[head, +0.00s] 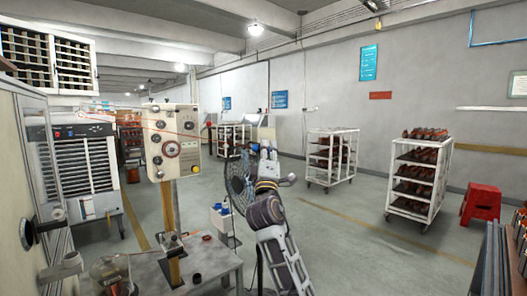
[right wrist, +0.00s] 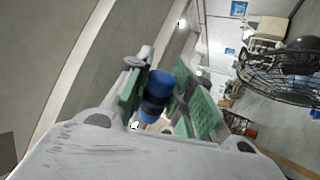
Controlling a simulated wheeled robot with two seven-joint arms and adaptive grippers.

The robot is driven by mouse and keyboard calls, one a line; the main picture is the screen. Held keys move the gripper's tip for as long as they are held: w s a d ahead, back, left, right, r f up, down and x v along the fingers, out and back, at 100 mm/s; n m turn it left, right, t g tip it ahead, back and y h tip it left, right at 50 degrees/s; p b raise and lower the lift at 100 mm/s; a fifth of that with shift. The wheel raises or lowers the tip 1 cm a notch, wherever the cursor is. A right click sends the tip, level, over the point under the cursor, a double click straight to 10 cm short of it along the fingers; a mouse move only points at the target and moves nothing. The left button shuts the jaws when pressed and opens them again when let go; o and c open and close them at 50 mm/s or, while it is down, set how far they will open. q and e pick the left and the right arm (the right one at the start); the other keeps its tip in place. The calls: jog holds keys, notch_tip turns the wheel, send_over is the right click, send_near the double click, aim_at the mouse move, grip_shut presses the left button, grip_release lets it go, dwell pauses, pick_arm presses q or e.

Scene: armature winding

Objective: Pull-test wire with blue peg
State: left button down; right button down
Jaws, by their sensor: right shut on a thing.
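My right gripper (head: 263,150) is raised in the middle of the head view, in front of the fan. In the right wrist view its green-padded fingers (right wrist: 163,97) are closed around a blue peg (right wrist: 157,88) with a dark band. A thin reddish wire (head: 120,123) runs across the upper left of the head view to a cream box with dials (head: 172,142) on a yellow post. I cannot tell whether the wire touches the peg. My left gripper is not in view.
A black wire-cage fan (head: 236,188) stands close behind my right gripper; it also shows in the right wrist view (right wrist: 285,75). A grey worktable (head: 215,262) is at lower left. White carts (head: 420,180) and a red stool (head: 481,203) stand right, with open floor between.

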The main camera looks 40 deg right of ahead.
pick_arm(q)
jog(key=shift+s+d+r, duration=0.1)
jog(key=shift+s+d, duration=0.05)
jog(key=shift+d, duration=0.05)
pick_arm(e)
jog(key=s+d+f, duration=0.1)
jog(key=s+d, duration=0.3)
jog(key=d, duration=0.3)
jog(key=shift+s+d+f, duration=0.2)
jog(key=shift+d+f, duration=0.05)
jog(key=shift+f, duration=0.1)
dwell(1.2)
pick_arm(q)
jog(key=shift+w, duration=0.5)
pick_arm(e)
jog(key=shift+d, duration=0.1)
dwell(0.4)
